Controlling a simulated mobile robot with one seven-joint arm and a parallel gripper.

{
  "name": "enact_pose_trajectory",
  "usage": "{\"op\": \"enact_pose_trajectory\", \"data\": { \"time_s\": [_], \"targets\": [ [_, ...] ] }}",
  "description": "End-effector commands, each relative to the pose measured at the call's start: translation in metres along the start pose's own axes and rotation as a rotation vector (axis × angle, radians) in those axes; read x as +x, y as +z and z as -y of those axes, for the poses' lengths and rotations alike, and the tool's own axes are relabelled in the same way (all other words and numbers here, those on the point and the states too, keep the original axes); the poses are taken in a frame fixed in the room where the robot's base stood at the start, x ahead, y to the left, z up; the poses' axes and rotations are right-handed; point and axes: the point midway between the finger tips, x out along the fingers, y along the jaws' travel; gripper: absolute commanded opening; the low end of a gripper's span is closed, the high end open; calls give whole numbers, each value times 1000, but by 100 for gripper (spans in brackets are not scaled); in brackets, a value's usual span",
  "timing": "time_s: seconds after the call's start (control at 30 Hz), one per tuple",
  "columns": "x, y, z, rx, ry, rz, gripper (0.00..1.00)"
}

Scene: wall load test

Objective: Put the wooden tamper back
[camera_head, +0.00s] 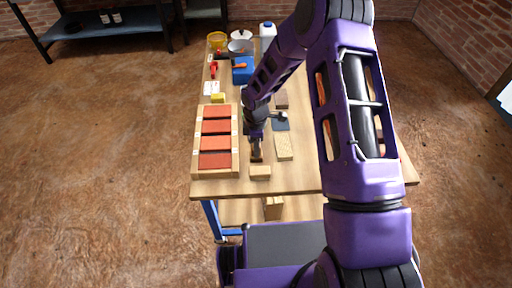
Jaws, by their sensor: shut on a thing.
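My gripper (256,148) is low over the front middle of the wooden table, pointing down. It is shut on a small brown wooden piece, which looks like the wooden tamper (257,157). Little of it shows below the fingers. A pale wooden block (260,173) lies just in front of it, near the table's front edge. I cannot tell whether the tamper touches the table or this block.
A wooden frame with several red bricks (216,142) lies left of my gripper. A pale block (284,147) and a dark pad (281,124) lie to its right. My arm hides the table's right side.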

Motion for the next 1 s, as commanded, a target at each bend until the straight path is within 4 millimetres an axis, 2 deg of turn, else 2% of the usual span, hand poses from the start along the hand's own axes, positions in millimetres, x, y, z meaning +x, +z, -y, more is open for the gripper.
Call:
{"op": "enact_pose_trajectory", "data": {
  "time_s": [0.13, 0.17, 0.3, 0.33, 0.6, 0.73, 0.87, 1.0],
  "targets": [
    [5, 0, 0, 0, 0, 0, 0],
    [4, 0, 0, 0, -1, 0, 36],
    [3, 0, 0, 0, -1, 0, 62],
    [3, 0, 0, 0, -1, 0, 64],
    [3, 0, 0, 0, -1, 0, 64],
    [-6, 0, 0, 1, 1, 0, 64],
    [-30, 0, -1, 1, 3, -1, 64],
    [-62, 0, -1, 2, 4, 0, 64]
  ]
}}
